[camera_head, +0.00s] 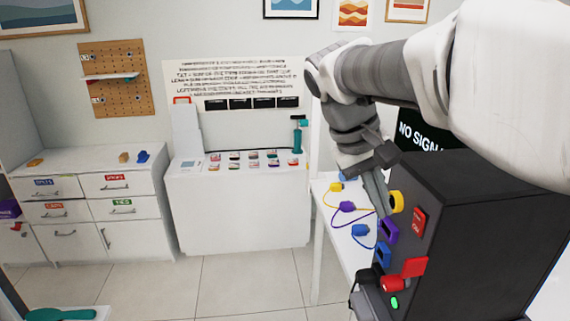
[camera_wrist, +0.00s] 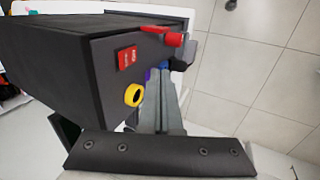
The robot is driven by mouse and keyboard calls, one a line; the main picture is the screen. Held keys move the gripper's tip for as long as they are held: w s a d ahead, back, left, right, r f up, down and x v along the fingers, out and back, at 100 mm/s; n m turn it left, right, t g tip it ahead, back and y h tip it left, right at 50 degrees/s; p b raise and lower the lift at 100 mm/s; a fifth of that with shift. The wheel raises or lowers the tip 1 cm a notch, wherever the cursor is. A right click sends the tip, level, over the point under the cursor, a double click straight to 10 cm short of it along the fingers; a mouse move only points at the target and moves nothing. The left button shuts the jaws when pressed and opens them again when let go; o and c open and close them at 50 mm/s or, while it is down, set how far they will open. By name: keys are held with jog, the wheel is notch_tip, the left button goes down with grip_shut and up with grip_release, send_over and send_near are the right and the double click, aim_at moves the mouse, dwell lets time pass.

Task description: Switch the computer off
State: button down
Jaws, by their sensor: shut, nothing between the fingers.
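The computer (camera_head: 470,215) is a large black box at the right of the head view, and it fills the upper left of the wrist view (camera_wrist: 50,60). A red rocker switch (camera_head: 419,220) is on its side and also shows in the wrist view (camera_wrist: 127,58). Its narrower face carries a yellow ring port (camera_head: 396,201), a purple port (camera_head: 390,230), a blue port (camera_head: 382,255), a red lever (camera_head: 392,283) and a green light (camera_head: 394,303). My gripper (camera_head: 382,210) is shut and empty, beside the ported face near the yellow and purple ports. Contact cannot be told.
Yellow (camera_head: 337,187), purple (camera_head: 347,207) and blue (camera_head: 360,230) plugs with cables lie on a white table (camera_head: 322,200). A screen reading "NO SIGNAL" (camera_head: 412,135) stands behind the computer. White drawers (camera_head: 110,200) and a white counter (camera_head: 235,215) are left, with open floor before them.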

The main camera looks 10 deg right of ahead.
aim_at(415, 223)
jog(key=d, duration=0.1)
jog(key=d+f, duration=0.1)
jog(key=d, duration=0.3)
jog(key=shift+w+f, duration=0.1)
jog(key=shift+f, duration=0.2)
jog(key=shift+p, duration=0.3)
jog(key=shift+d+r, duration=0.2)
jog(key=shift+d, duration=0.15)
jog(key=shift+f, duration=0.1)
